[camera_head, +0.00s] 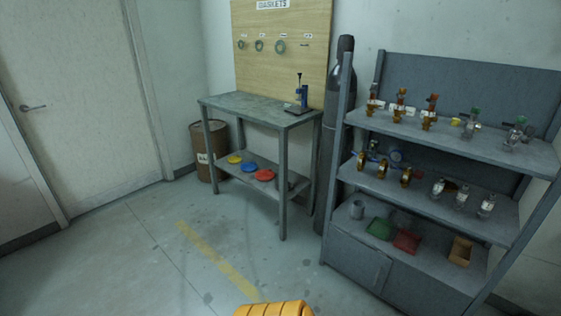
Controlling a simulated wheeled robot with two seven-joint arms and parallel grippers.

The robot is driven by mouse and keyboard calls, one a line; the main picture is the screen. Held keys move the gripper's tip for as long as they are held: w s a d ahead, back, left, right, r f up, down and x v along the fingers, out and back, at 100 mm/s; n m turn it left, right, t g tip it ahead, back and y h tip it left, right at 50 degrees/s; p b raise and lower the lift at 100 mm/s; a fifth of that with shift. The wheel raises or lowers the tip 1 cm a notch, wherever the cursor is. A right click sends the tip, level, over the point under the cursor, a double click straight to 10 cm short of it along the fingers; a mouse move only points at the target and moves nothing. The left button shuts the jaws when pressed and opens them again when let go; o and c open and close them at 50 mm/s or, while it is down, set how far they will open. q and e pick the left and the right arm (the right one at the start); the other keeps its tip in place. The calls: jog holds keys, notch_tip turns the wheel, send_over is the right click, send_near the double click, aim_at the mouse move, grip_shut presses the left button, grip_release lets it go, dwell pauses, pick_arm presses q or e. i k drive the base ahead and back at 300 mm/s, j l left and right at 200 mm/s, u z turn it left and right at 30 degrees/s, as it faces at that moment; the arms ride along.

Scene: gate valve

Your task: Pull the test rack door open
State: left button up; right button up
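No door labelled as the test rack door is readable. A grey metal shelf rack (440,150) stands at the right, with a closed grey lower front (350,262) under its bottom shelf. A narrow upright detail on that front looks like a handle or seam (382,274); it is too small to tell which. A pale room door (85,110) with a lever handle (32,107) is shut at the far left. Neither of my grippers is in view.
A workbench (262,110) with a blue-based press (299,100) stands at the back, beside a brown drum (208,150) and a dark cylinder (338,110). An orange ribbed thing (274,309) shows at the bottom edge. The floor between is clear.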

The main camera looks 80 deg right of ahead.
aim_at(367, 265)
jog(key=z, duration=3.55)
